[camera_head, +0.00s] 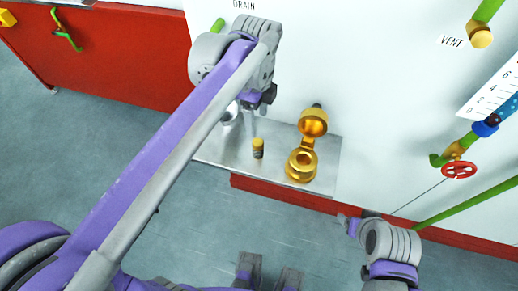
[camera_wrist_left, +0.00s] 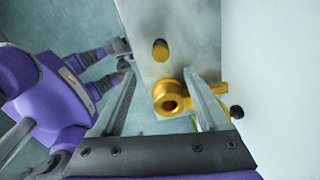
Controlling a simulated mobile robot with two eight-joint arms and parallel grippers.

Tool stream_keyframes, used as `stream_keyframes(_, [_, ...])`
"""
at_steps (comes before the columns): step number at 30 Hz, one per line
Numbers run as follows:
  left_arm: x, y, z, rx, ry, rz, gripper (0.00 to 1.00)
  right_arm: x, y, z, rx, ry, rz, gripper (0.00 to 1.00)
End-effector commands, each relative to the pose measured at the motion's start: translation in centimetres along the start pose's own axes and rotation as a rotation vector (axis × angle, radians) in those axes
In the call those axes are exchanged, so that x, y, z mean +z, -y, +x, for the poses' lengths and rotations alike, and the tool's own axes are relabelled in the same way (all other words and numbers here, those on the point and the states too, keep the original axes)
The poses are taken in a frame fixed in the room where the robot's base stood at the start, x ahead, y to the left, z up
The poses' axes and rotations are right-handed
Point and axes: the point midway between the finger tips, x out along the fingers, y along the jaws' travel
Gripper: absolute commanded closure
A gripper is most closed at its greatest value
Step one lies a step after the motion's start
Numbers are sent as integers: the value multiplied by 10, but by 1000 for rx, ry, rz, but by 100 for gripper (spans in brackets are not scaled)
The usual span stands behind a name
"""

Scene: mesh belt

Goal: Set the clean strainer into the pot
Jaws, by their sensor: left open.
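The gold pot (camera_head: 301,165) stands on a grey shelf, its round mouth open and its gold lid (camera_head: 313,122) swung up behind it. The pot's open mouth also shows in the left wrist view (camera_wrist_left: 172,98). A small brass-coloured cylinder with a dark band, apparently the strainer (camera_head: 258,148), stands upright on the shelf left of the pot; it also shows in the left wrist view (camera_wrist_left: 160,50). My left gripper (camera_head: 240,122) is open and empty above the shelf, left of the pot. My right gripper (camera_head: 349,224) is low, right of the shelf; its jaws are unclear.
The grey shelf (camera_head: 225,148) juts from a white wall (camera_head: 370,60). A red rail (camera_head: 300,200) runs below it. A red handwheel (camera_head: 459,170) and green pipes are at the right. A red panel (camera_head: 120,60) stands at the left. The floor in front is clear.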

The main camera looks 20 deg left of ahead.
Motion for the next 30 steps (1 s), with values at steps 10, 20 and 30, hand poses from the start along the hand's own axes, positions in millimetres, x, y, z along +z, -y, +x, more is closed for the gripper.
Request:
stream_keyframes(10, [-2, 3, 45, 11, -1, 47, 23, 4, 0, 4, 0, 2, 0, 29])
stream_keyframes(20, [-5, 3, 79, 10, -1, 46, 23, 4, 0, 6, 0, 3, 0, 29])
stream_keyframes(30, [-5, 3, 107, 9, -1, 45, 23, 6, 0, 8, 0, 4, 0, 29])
